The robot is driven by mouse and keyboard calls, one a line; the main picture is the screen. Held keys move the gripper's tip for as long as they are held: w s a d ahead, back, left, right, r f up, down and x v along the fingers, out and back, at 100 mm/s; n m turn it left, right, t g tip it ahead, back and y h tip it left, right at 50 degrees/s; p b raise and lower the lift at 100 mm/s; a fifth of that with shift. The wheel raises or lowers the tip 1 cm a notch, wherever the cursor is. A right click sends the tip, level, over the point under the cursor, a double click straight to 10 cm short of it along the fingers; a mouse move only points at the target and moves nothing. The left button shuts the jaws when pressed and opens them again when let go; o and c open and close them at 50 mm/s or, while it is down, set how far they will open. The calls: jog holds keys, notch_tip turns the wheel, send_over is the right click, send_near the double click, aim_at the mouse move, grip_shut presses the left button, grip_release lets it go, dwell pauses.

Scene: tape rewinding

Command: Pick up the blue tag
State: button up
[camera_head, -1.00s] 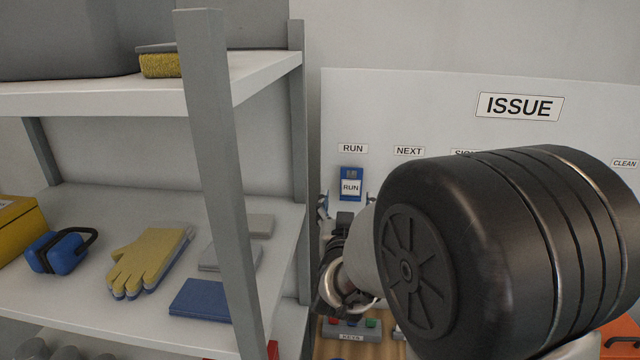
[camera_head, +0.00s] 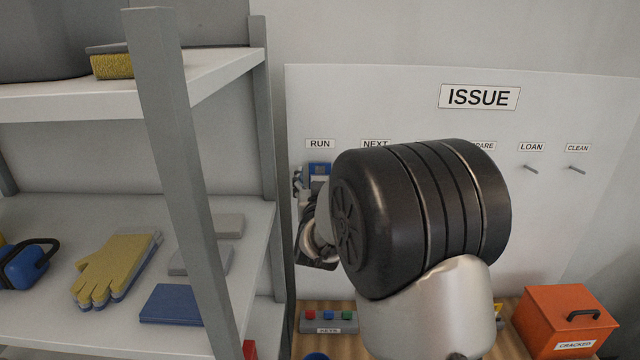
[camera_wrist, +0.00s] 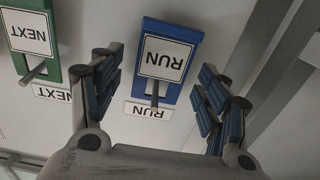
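The blue tag (camera_head: 319,168) hangs on the white board under the RUN label, and my arm hides its lower part in the head view. In the wrist view the blue tag (camera_wrist: 186,36) appears upside down, with a white RUN plate on it and a peg at its hole. My gripper (camera_wrist: 158,88) is open, with one finger on each side of the tag's line and clear gaps to both. The tag is not held. In the head view my gripper (camera_head: 306,190) is mostly hidden behind my wrist.
A green NEXT tag (camera_wrist: 14,13) hangs close beside the left finger in the wrist view. A grey shelf post (camera_head: 180,180) stands left of the board. Below are a KEYS box (camera_head: 329,322) and an orange CRACKED box (camera_head: 566,322).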

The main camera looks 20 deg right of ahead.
jog(key=c, duration=0.9)
jog(key=shift+r, duration=0.15)
